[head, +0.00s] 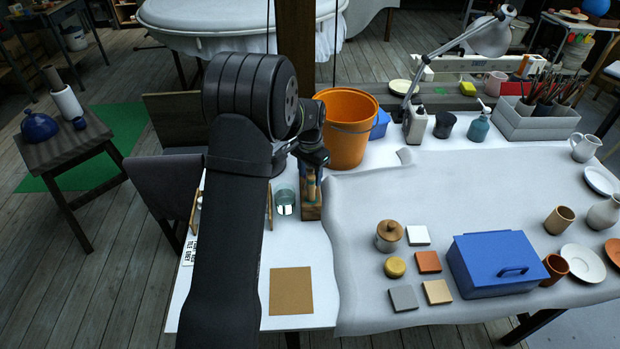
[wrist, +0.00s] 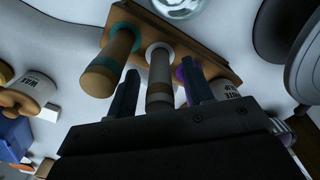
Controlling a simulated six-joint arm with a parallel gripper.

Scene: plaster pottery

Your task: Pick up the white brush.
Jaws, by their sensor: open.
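The white brush (wrist: 159,72) stands in a wooden rack (wrist: 203,45) between a teal-banded brush (wrist: 108,62) and a purple brush (wrist: 180,75). My gripper (wrist: 159,75) is open, with one finger on each side of the white handle. I cannot tell whether either finger touches it. In the head view, the rack (head: 311,208) stands on the white table under my gripper (head: 312,165); my wrist hides most of the brushes there.
A glass of water (head: 286,202) stands just left of the rack. An orange bucket (head: 347,128) is close behind. A cork-coloured square (head: 291,291) lies in front.

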